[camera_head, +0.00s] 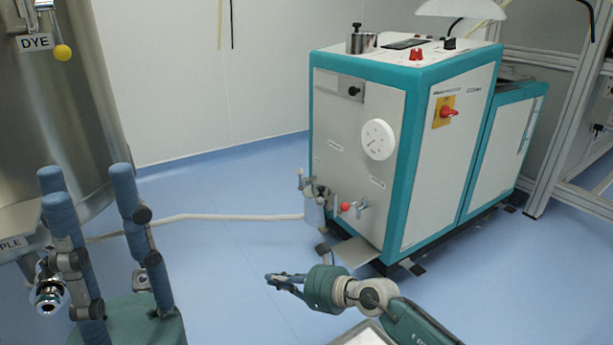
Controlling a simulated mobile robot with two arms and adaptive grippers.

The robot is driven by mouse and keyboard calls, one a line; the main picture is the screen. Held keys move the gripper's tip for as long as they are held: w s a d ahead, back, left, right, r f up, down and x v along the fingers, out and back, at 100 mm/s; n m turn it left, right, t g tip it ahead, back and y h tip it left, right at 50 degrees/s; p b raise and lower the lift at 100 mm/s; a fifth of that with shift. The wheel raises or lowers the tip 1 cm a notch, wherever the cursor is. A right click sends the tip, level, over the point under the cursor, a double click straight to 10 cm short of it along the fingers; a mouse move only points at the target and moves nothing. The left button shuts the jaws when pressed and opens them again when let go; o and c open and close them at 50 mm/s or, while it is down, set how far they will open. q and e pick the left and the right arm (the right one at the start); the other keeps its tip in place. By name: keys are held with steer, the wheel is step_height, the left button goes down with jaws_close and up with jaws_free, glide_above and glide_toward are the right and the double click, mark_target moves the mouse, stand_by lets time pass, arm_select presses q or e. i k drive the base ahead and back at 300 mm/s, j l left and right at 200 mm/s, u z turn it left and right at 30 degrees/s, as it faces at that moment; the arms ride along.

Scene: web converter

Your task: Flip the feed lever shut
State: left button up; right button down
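Two ball-ended levers are in view, and I cannot tell which is the feed lever. One has a red ball (346,206) on a small valve low on the front of the teal-and-white machine (335,125); the label above it is too small to read. The other has a yellow ball (62,53) beside a DYE label on the steel tank at upper left. My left gripper (85,180) is close to the camera, its blue fingers wide apart and pointing up. My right gripper (272,279) is in front of the machine, below and left of the red ball, apart from it.
A pale hose (210,217) runs across the floor to the machine's front fittings. A metal plate (356,251) juts out at the machine's foot. A chrome fitting (48,297) shows behind my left gripper.

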mark_target(300, 171)
steer(key=i+j+z, duration=0.35)
steer(key=i+j, duration=0.2)
steer(key=i+j+z, duration=0.35)
steer(key=j, duration=0.3)
steer(key=i+j+z, duration=0.35)
steer(key=j, duration=0.45)
steer(key=i+j+z, duration=0.2)
steer(key=j, duration=0.2)
steer(key=i, duration=0.05)
